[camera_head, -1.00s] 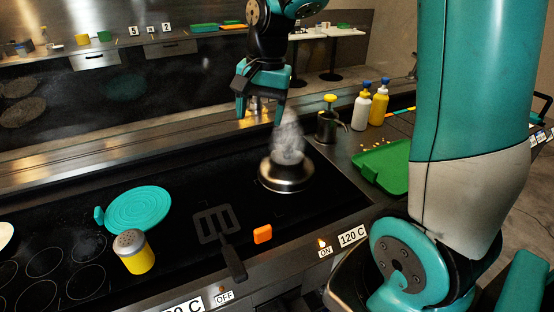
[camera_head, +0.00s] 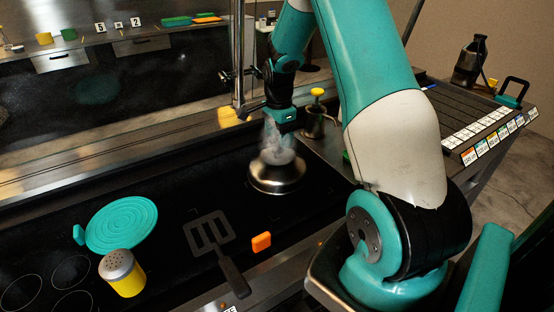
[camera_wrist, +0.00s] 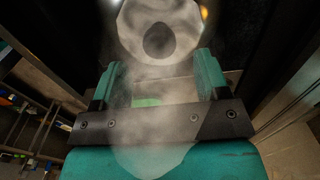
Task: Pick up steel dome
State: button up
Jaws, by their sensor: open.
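The steel dome (camera_head: 276,178) sits upright on the black griddle, with steam rising around its top. My gripper (camera_head: 282,120) is above it and slightly to its right in the head view, pointing down. In the wrist view the two teal fingers of my gripper (camera_wrist: 160,62) stand apart with nothing held between them. A pale round shape with a dark centre, which looks like the dome from above (camera_wrist: 187,38), lies just beyond the fingertips. Steam blurs the space between the fingers, and the dome's knob is hard to make out in the head view.
A black spatula (camera_head: 213,238), an orange block (camera_head: 261,242), a teal round disc (camera_head: 122,223) and a yellow shaker (camera_head: 122,274) lie left and in front of the dome. A metal can with a yellow top (camera_head: 314,121) stands close behind my gripper, to the right.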

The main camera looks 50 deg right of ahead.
aim_at(278, 149)
jog(key=shift+a+f+p, duration=0.1)
jog(key=shift+f+p, duration=0.85)
jog(key=shift+f, duration=1.9)
jog(key=shift+c, duration=0.4)
jog(key=c, duration=1.1)
jog(key=shift+r, duration=0.15)
notch_tip(278, 149, up, 20)
jog(key=b, duration=0.3)
